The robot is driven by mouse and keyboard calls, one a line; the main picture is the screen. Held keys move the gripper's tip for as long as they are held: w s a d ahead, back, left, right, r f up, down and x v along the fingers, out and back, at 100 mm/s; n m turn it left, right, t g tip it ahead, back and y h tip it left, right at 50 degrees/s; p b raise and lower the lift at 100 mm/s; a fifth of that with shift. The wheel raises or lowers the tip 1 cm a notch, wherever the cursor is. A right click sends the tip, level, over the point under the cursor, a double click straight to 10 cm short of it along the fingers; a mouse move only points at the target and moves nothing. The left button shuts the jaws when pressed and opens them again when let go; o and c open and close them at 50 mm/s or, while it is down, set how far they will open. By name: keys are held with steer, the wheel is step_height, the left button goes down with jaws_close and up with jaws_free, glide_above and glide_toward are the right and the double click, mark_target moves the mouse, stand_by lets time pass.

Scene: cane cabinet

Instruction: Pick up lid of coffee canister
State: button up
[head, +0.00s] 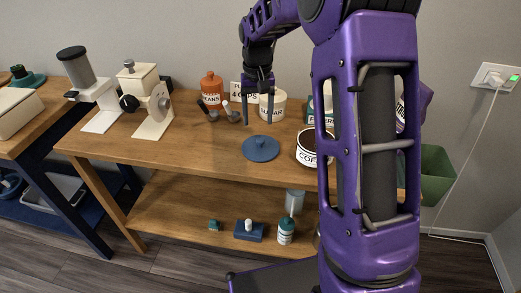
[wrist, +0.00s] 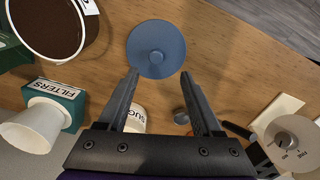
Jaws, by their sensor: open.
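The blue lid (head: 261,149) lies flat on the wooden cabinet top, with a round knob at its centre. It also shows in the wrist view (wrist: 143,62), just beyond my fingertips. The white coffee canister (head: 307,158) stands open to its right, partly hidden behind my arm. In the wrist view the canister (wrist: 65,58) shows dark coffee inside. My gripper (head: 258,118) is above and behind the lid, pointing down, and does not appear to touch it. In the wrist view my gripper (wrist: 160,74) is open, with nothing between its fingers.
Behind my gripper stand a sugar canister (head: 279,106) and an orange beans canister (head: 211,90). Metal tools (head: 232,115) lie left of my gripper. A green filters box (wrist: 62,97) stands near the coffee canister. A grinder (head: 153,105) stands left; the wood left of the lid is clear.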

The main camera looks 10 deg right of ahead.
mark_target(260, 139)
steer(key=f, duration=0.4)
steer(key=f+b, duration=0.1)
steer(key=f, duration=0.2)
steer(key=shift+s+d+f, duration=0.1)
steer(key=shift+d, duration=0.25)
steer(key=shift+c, duration=0.3)
jaws_close()
